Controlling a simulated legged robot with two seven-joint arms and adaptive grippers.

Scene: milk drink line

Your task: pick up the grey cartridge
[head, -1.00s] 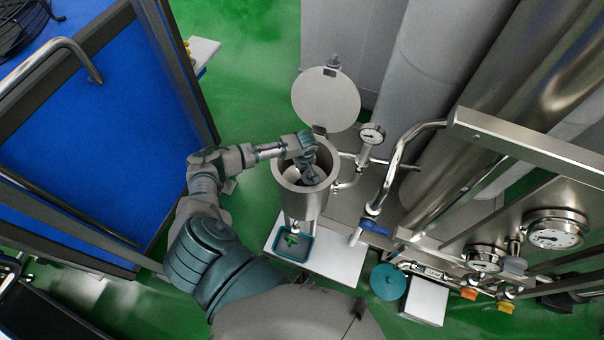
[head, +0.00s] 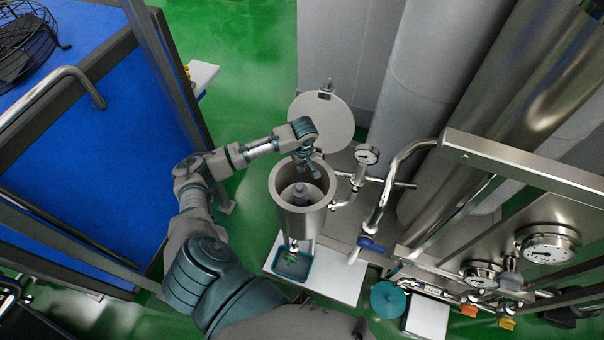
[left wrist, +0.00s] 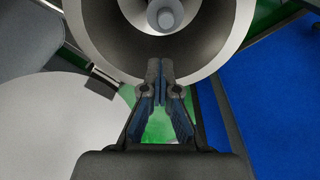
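The grey cartridge (head: 300,195) stands inside the open steel vessel (head: 279,210), with its round top and a knob showing; its lower part is hidden by the wall. In the left wrist view the cartridge's round top (left wrist: 165,14) is at the upper edge, inside the vessel's rim (left wrist: 236,30). My left gripper (head: 308,168) is over the far rim of the vessel, apart from the cartridge. In the left wrist view my left gripper (left wrist: 162,70) has its fingertips together with nothing between them. My right gripper is not in view.
The round lid (head: 325,115) stands open behind the vessel. A pressure gauge (head: 367,154) and pipes are close on its right. A teal tray (head: 292,268) is below the vessel's near side. A blue-panelled frame (head: 100,150) is at left.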

